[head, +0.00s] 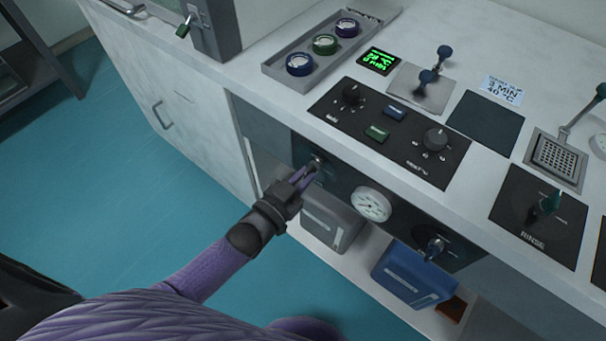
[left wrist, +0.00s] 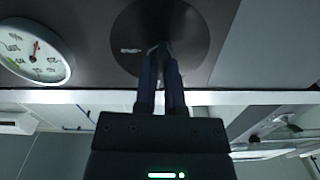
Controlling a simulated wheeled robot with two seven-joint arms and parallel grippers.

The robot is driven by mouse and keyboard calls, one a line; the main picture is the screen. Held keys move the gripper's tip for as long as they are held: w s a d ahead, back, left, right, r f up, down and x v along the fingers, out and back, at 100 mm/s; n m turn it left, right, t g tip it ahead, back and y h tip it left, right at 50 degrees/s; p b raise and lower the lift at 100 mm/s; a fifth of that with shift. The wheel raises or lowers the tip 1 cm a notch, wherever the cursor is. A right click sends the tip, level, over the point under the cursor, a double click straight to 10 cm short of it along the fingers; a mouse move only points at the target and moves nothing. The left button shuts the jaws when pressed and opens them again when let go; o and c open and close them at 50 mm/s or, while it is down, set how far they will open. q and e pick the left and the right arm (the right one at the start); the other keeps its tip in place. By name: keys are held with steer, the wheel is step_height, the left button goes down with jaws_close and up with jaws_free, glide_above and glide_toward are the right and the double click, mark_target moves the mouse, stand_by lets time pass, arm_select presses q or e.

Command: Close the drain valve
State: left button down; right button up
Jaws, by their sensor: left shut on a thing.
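My left gripper (head: 308,174) reaches the front panel below the counter. Its fingers are shut on the handle of the left valve (head: 318,161), and they hide most of that handle. In the left wrist view the two fingers (left wrist: 161,50) pinch a narrow dark handle in front of a round dark plate (left wrist: 135,28). The plate's small label is too small to read, so I cannot tell by label which valve is the drain valve. A second valve (head: 435,247) with a bluish handle sits farther right on the same panel. My right gripper is not in view.
A round white gauge (head: 372,204) sits between the valves and also shows in the left wrist view (left wrist: 34,50). A grey bin (head: 331,220) and a blue bin (head: 413,277) stand on the shelf below. The counter edge overhangs above. Open teal floor (head: 110,150) lies left.

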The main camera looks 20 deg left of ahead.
arm_select(q)
steer(key=shift+n, duration=0.6)
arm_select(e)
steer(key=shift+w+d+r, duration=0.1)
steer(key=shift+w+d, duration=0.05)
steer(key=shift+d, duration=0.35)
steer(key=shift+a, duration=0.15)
arm_select(q)
steer(key=c, duration=0.8)
jaws_free()
steer(key=shift+o, duration=0.5)
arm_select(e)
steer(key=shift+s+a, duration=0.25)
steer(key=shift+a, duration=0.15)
arm_select(q)
steer(key=shift+s, duration=0.15)
